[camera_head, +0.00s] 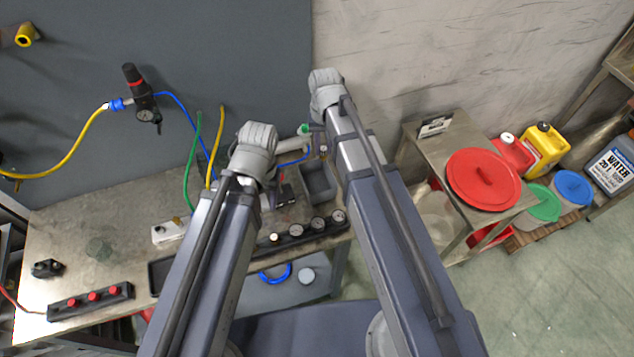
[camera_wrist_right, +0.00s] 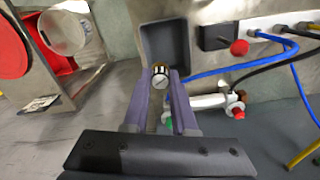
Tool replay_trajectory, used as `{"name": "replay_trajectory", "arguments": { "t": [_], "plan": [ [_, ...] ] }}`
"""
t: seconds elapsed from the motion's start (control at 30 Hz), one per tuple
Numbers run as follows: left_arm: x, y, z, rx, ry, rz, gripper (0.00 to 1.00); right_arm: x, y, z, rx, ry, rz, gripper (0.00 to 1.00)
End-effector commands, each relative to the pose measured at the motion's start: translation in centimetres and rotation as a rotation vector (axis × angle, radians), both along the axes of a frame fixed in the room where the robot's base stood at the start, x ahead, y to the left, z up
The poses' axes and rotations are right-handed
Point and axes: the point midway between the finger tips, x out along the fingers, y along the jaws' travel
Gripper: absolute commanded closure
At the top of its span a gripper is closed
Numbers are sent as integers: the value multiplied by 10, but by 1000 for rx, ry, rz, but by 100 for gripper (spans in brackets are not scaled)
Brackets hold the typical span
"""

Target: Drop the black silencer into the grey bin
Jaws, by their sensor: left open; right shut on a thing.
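The grey bin (camera_head: 319,181) is a small open box on the workbench, between my two arms in the head view. It also shows in the right wrist view (camera_wrist_right: 166,38), and the part of it that I see looks empty. My left gripper (camera_head: 272,192) is open, left of the bin, and partly hidden by my arm.
A white tube (camera_wrist_right: 210,101) with coloured ends lies beside my right fingers. A row of gauges (camera_head: 297,230) stands at the bench's front edge. Hoses (camera_head: 193,155) hang over the bench. A red lid (camera_head: 483,179) lies on a side table to the right.

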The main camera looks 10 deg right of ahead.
Motion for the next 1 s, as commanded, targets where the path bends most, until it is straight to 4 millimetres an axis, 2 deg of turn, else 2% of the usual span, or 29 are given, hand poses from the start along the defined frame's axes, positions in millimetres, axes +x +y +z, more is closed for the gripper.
{"name": "replay_trajectory", "arguments": {
  "t": [0.43, 0.57, 0.83, 0.87, 1.0],
  "plan": [
    [0, 0, -50, 2, 1, -11, 50, 0, 0, -50, 0, 0, 0, 100],
    [0, 0, -56, 2, 1, -13, 50, 0, 0, -56, 0, 0, 0, 100],
    [0, 0, -55, 2, 1, -13, 50, 0, 0, -55, 0, 0, 1, 100],
    [0, 0, -55, 2, 1, -13, 50, 0, 0, -55, 0, 0, 1, 72],
    [0, 0, -55, 2, 1, -13, 50, 0, 0, -55, 0, 0, 1, 56]
  ]
}}
